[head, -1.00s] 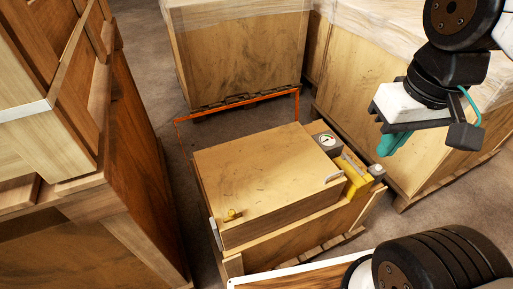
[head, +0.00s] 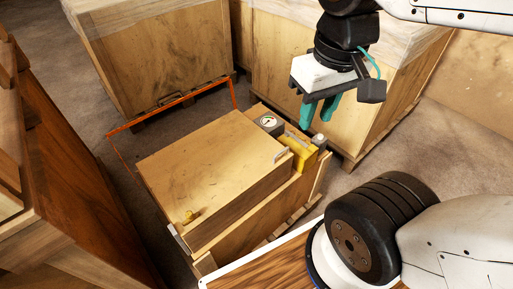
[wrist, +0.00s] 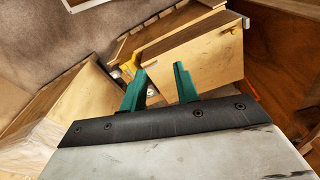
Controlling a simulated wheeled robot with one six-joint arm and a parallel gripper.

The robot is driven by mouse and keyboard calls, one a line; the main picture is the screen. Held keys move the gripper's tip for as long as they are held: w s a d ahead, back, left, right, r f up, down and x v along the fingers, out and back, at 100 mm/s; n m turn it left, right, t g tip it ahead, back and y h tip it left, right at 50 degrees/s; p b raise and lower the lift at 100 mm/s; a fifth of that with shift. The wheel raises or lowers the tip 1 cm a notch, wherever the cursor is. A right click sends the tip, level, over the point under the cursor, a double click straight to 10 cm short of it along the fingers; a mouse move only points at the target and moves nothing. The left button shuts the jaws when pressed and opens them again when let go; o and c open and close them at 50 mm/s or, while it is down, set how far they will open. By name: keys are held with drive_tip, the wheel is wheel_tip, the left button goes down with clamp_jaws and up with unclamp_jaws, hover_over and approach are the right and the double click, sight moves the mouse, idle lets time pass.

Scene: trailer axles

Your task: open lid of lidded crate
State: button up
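The lidded crate is a wooden box with its flat lid (head: 200,160) down, in the middle of the head view. A pale bar handle (head: 282,156) sits at the lid's right edge and a brass latch-like piece (head: 190,216) at its near left corner. The crate's lid also shows in the wrist view (wrist: 205,58), beyond the fingertips. My gripper (head: 318,112) hangs above and behind the crate's right end, fingers pointing down. In the wrist view my gripper (wrist: 161,72) has its two teal fingers apart with nothing between them.
A round gauge (head: 268,122) and a yellow block (head: 299,148) sit beside the lid on the right. An orange frame (head: 170,103) stands behind the crate. Large wooden crates (head: 160,55) stand behind, and a tall wooden stack (head: 70,190) is close on the left.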

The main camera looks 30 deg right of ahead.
drive_tip(key=w+d+f+g, duration=0.2)
drive_tip(key=w+f+g, duration=0.1)
drive_tip(key=w+f, duration=0.2)
drive_tip(key=n, duration=2.1)
hover_over(279, 157)
drive_tip(key=shift+h, duration=0.3)
wheel_tip(279, 157, down, 28)
drive_tip(key=shift+f, duration=0.2)
clamp_jaws()
